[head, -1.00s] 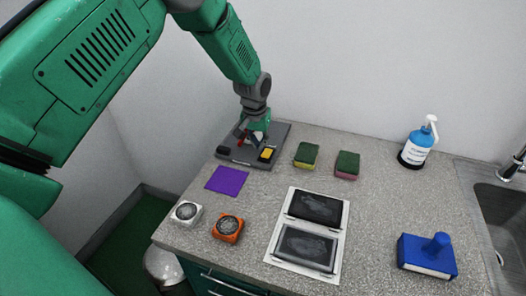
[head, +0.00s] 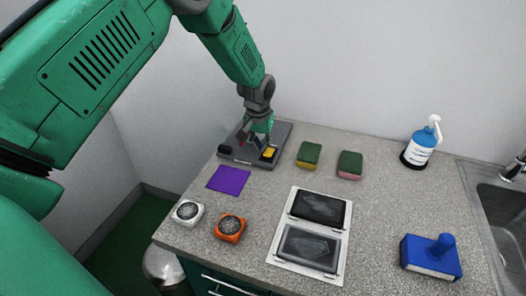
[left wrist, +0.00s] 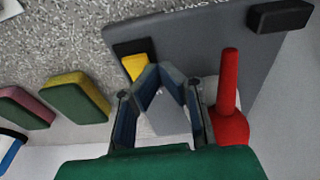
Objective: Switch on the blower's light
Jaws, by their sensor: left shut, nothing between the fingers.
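A grey panel (head: 232,157) lies at the back left of the counter. It carries a yellow switch (head: 269,153) set in a black frame, a black block (head: 224,150) and a red lever, which shows clearly in the left wrist view (left wrist: 229,95). My left gripper (head: 261,138) is low over the panel, shut and empty. In the left wrist view its fingertips (left wrist: 160,78) are beside the yellow switch (left wrist: 134,66), with the red lever on their other side. I cannot tell whether the fingers touch the switch. In the head view the gripper hides part of the panel. My right gripper is not in view.
A purple square (head: 228,180), a white box (head: 187,212) and an orange box (head: 229,228) lie in front. Two sponges (head: 309,155) (head: 349,164), a double dark-screened frame (head: 309,242), a blue stamp-like block (head: 431,256), a pump bottle (head: 421,146) and a sink (head: 505,220) are to the right.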

